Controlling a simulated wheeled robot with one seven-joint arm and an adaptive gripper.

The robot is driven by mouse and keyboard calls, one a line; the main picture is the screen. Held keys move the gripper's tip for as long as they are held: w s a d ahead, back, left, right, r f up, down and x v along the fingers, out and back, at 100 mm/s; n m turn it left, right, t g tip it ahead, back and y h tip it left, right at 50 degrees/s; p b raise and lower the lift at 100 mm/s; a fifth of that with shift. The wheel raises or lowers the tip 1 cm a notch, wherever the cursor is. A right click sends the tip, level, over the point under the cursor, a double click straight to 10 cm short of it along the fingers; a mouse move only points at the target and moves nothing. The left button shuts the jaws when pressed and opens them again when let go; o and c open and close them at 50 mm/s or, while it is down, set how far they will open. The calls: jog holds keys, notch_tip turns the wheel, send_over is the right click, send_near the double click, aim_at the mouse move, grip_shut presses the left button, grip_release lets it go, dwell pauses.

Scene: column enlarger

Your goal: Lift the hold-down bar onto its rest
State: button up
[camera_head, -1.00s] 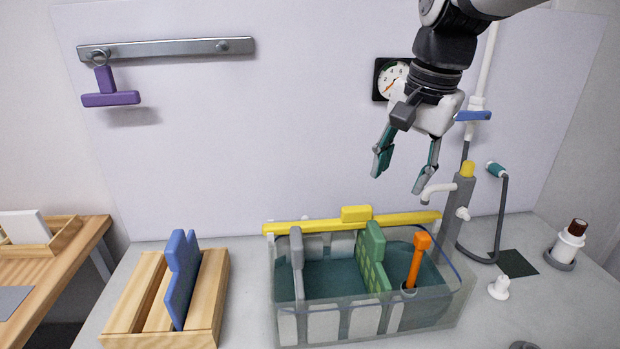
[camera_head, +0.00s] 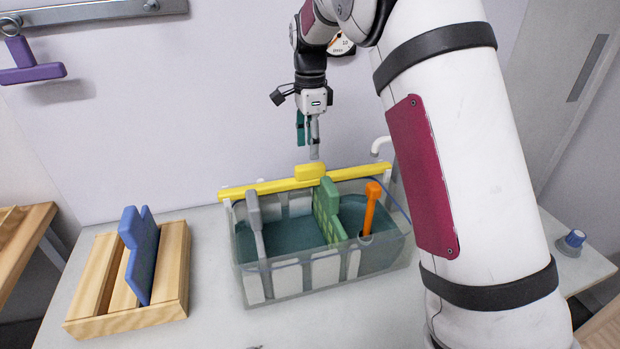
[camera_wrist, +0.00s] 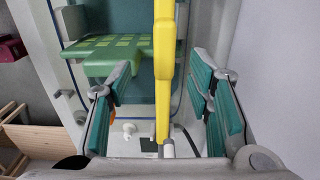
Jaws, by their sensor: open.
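The yellow hold-down bar (camera_head: 270,185) lies along the back edge of the clear tank (camera_head: 290,290), with a raised yellow grip block (camera_head: 310,171) near its middle. My gripper (camera_head: 309,150) points down just above this block, open and empty. In the wrist view the bar (camera_wrist: 165,75) runs lengthwise between the open teal-padded fingers (camera_wrist: 165,95), with space on both sides. The bar's rest cannot be picked out with certainty.
The tank holds dark liquid, a grey plate (camera_head: 255,220), a green plate (camera_head: 328,212) and an orange-handled tool (camera_head: 370,208). A blue plate (camera_head: 140,255) stands in a wooden rack (camera_head: 175,275) at left. A purple tool (camera_head: 32,68) hangs from the wall rail (camera_head: 95,12).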

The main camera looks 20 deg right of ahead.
aim_at(310, 165)
jog(key=shift+w+d+f+p, duration=0.1)
jog(key=shift+f+p, duration=0.15)
jog(key=shift+f, duration=1.2)
jog(key=shift+w+a+f+p, duration=0.1)
jog(key=shift+f+p, duration=0.1)
jog(key=shift+f, duration=1.2)
jog(key=shift+w+d+f+p, duration=0.1)
jog(key=shift+f+p, duration=0.15)
jog(key=shift+f, duration=1.2)
grip_shut()
